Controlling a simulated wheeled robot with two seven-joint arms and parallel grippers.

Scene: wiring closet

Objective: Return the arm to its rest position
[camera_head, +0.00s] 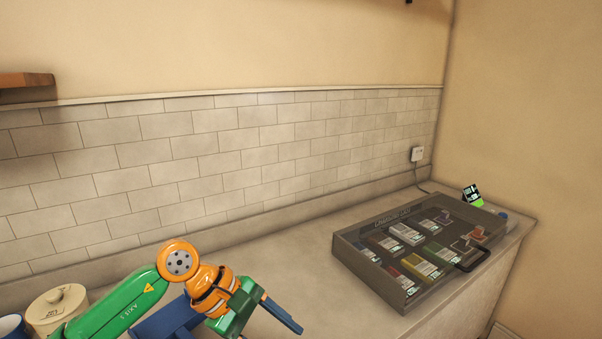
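A green and orange arm, my left one, comes in from the lower left. Its gripper (283,316) is low over the counter, left of the dark case, and clear of it. A blue finger slants down to the right beside the green gripper body, and another blue part shows to the left. The bottom edge cuts off part of this end, so the finger gap and anything between the fingers are hidden. My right gripper is not in view.
A dark, see-through case (346,258) with several small coloured packs inside lies on the counter (310,246). A small black and green device (472,196) stands behind it, near a wall socket (417,154). A lidded cream jar (57,310) and a blue mug (11,328) are at lower left.

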